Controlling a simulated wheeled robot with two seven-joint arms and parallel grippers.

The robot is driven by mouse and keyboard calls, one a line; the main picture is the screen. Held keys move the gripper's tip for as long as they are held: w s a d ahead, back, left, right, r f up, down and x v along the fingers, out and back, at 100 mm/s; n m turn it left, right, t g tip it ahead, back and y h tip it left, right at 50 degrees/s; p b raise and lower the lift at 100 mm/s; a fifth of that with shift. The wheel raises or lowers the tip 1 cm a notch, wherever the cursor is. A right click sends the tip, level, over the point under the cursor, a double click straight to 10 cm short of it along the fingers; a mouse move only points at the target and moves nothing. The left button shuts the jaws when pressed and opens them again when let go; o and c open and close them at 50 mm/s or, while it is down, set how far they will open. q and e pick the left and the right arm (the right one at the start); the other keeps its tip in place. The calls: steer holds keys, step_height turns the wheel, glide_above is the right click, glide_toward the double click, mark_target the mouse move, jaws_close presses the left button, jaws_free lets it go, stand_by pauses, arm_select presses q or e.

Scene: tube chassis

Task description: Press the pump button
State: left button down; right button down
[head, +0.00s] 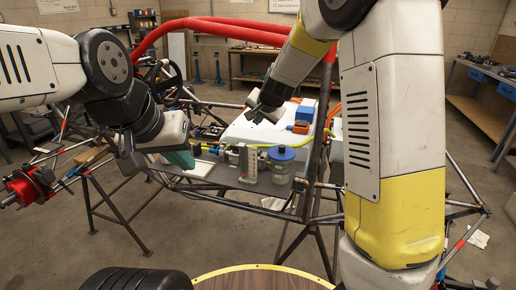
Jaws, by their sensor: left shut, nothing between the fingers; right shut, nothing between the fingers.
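No part in the head view can be clearly made out as the pump button. A small grey-white upright unit (247,163) stands on a dark tray (225,178) on the tube chassis, beside a clear jar (279,172) with a blue lid. I cannot tell whether either belongs to the pump. My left gripper (130,161) is shut and empty, left of the tray and apart from the unit. My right gripper (261,114) is shut and empty, above and behind the tray, in front of a white panel.
Red padded bars (215,30) arch over the chassis (143,220). An orange-and-blue item (302,120) lies on the white panel (255,130). A green cloth-like item (181,159) is beside my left gripper. Workbenches (483,118) line the walls; open floor lies in front.

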glide_above(259, 156)
steer(key=shift+w+a+f, duration=0.1)
steer(key=shift+w+f, duration=0.05)
steer(key=shift+f, duration=2.05)
steer(key=shift+w+a+f, duration=0.1)
steer(key=shift+w+f, duration=0.05)
steer(key=shift+f, duration=2.05)
steer(key=shift+f, duration=0.4)
steer(key=shift+s+d+f, duration=0.1)
steer(key=shift+s+f, duration=0.05)
steer(key=shift+f, duration=0.35)
steer(key=shift+s+d+f, duration=0.1)
steer(key=shift+f, duration=0.4)
steer(key=shift+r, duration=0.6)
